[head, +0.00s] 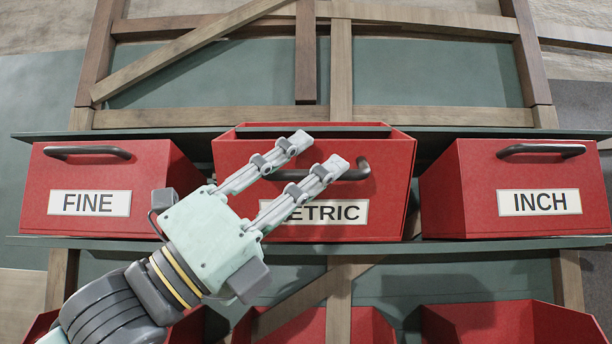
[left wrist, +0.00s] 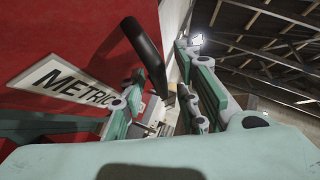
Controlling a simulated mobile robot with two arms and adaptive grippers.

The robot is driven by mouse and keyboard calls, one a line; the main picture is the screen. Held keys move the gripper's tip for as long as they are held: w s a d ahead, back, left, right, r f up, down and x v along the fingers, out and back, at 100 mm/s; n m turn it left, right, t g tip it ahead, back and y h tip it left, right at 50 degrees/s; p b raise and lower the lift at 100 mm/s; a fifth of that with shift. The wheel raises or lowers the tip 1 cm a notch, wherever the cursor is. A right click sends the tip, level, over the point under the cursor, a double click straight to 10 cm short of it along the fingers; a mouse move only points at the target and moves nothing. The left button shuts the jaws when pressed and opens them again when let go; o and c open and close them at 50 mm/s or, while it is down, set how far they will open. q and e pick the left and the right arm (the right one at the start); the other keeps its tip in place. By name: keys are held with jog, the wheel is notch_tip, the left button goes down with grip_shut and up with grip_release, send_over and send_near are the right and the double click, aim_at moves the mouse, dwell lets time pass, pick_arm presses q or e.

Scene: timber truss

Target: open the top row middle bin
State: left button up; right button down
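The top row middle bin (head: 390,200) is red and labelled METRIC. It looks larger than its neighbours and stands out further from the shelf, with a strip of its open top showing. Its dark bar handle (head: 357,172) is partly hidden behind my left gripper (head: 318,153). That gripper is in front of the bin, fingers apart, covering part of the label. In the left wrist view the handle (left wrist: 143,52) reaches down between the parted fingers (left wrist: 178,88), beside the METRIC label (left wrist: 68,82); I cannot tell whether they touch it. My right gripper is not in view.
A red FINE bin (head: 100,175) is on the left and a red INCH bin (head: 535,170) on the right, both in the same row. More red bins (head: 500,320) are in the row below. Timber beams (head: 340,70) cross behind and above the shelf (head: 500,244).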

pick_arm(q)
jog(key=v, duration=1.2)
dwell(0.3)
